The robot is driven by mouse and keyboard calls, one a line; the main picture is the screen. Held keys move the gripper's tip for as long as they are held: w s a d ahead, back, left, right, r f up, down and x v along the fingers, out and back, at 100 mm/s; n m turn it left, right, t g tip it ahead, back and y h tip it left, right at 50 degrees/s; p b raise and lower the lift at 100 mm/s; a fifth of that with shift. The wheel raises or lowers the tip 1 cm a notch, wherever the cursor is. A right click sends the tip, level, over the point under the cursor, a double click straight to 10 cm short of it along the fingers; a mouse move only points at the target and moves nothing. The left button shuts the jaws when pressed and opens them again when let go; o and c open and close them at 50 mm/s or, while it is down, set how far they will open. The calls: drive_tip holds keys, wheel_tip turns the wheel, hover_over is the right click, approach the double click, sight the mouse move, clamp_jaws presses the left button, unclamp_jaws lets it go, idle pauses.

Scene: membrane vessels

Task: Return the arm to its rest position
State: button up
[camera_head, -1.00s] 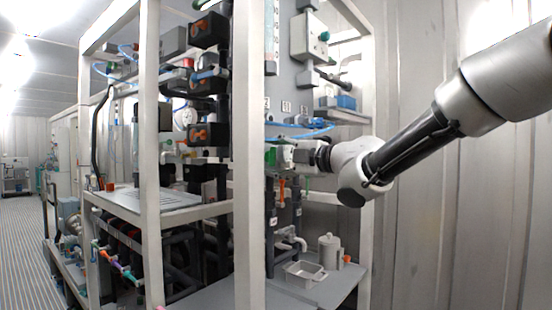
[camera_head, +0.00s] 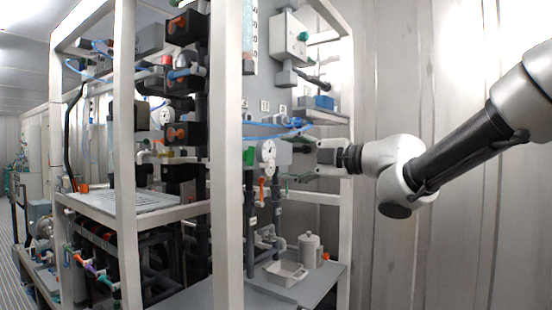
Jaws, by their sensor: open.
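My arm comes in from the right edge and reaches left toward the rack. My gripper (camera_head: 322,158) is at its left end, beside the rack's right front part, pointing left. The jaws are open and small in the picture, and I see nothing held in them. A round white gauge (camera_head: 267,151) shows just left of the gripper. The gripper overlaps the rack's right post in the picture; I cannot tell the gap between them.
A white-framed rack (camera_head: 229,200) with pipes and valves fills the middle. A blue box (camera_head: 324,102) sits on a small upper shelf. A bare corrugated wall (camera_head: 430,260) lies right.

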drive_tip(key=shift+s+d, duration=0.2)
drive_tip(key=shift+d, duration=0.05)
drive_tip(key=w+d+f+m+t+h, duration=0.2)
drive_tip(key=w+d+f+m+h, duration=0.3)
drive_tip(key=d+f+m+h, duration=0.4)
drive_tip(key=s+d+f+m+g+h, duration=0.1)
drive_tip(key=s+d+f+m+h, duration=0.1)
drive_tip(key=d+f+m, duration=0.3)
drive_tip(key=s+d+f+m+g+h, duration=0.1)
drive_tip(key=s+d+m+h, duration=0.15)
drive_tip(key=d, duration=0.45)
drive_tip(key=s+d+f+m+g, duration=0.2)
drive_tip(key=s+m, duration=0.1)
drive_tip(key=s, duration=0.5)
drive_tip(key=s+d+f+m+g, duration=0.2)
drive_tip(key=s+f+m, duration=0.1)
drive_tip(key=s, duration=0.5)
drive_tip(key=s+d+f+m+g, duration=0.2)
drive_tip(key=s+f+m, duration=0.1)
drive_tip(key=s, duration=0.4)
drive_tip(key=shift+s+f+m+g+h, duration=0.2)
drive_tip(key=shift+s+m+g+h, duration=0.2)
drive_tip(key=shift+m, duration=0.15)
